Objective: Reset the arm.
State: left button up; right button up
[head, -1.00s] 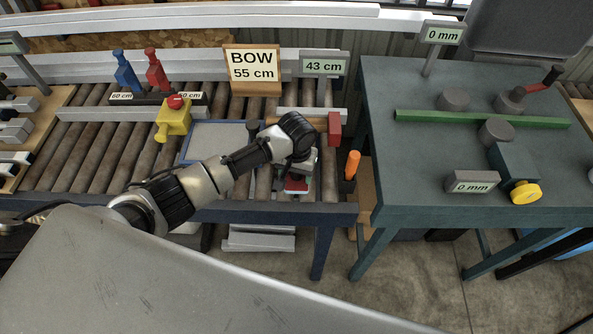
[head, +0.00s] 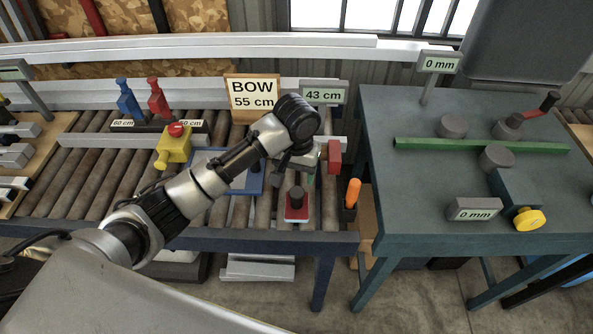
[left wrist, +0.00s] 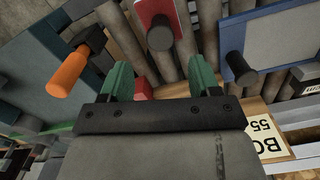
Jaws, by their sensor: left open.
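My left arm reaches in from the left over the roller table in the head view. Its gripper (head: 296,166) hangs above the rollers, partly hidden behind the wrist. In the left wrist view its two green fingers (left wrist: 161,80) stand apart with nothing held between them. A red block with a dark round knob (head: 297,206) sits on the rollers just below and in front of the gripper. It also shows in the left wrist view (left wrist: 148,12), beyond the fingers. My right gripper is not in view.
A blue-framed panel (head: 247,184) lies behind my forearm. A red stop block (head: 334,157) and an orange-handled tool (head: 352,192) stand at the table's right end. A yellow block with a red button (head: 174,148) is left. The green-grey bench (head: 430,210) stands right, past a gap.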

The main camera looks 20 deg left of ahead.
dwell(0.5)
pick_arm(q)
jog(key=shift+s+d+f, duration=0.15)
jog(key=shift+s+f, duration=0.05)
jog(key=shift+s, duration=0.1)
jog(key=s+d+f+m+t+h, duration=0.1)
jog(key=s+f, duration=0.2)
jog(key=s, duration=0.4)
jog(key=s+d+f+m+t+h, duration=0.1)
jog(key=s+f, duration=0.2)
jog(key=s, duration=0.3)
jog(key=s+a+r+t+y, duration=0.2)
jog(key=s+a, duration=0.6)
jog(key=s, duration=0.4)
notch_tip(320, 180, down, 28)
jog(key=s+g+b, duration=0.2)
jog(key=s+a+f, duration=0.2)
jog(key=s+f, duration=1.3)
jog(key=f, duration=0.1)
jog(key=shift+a+f+m+g+b, duration=0.25)
jog(key=shift+a+m+g+b, duration=0.05)
jog(key=shift+a+g+b, duration=0.1)
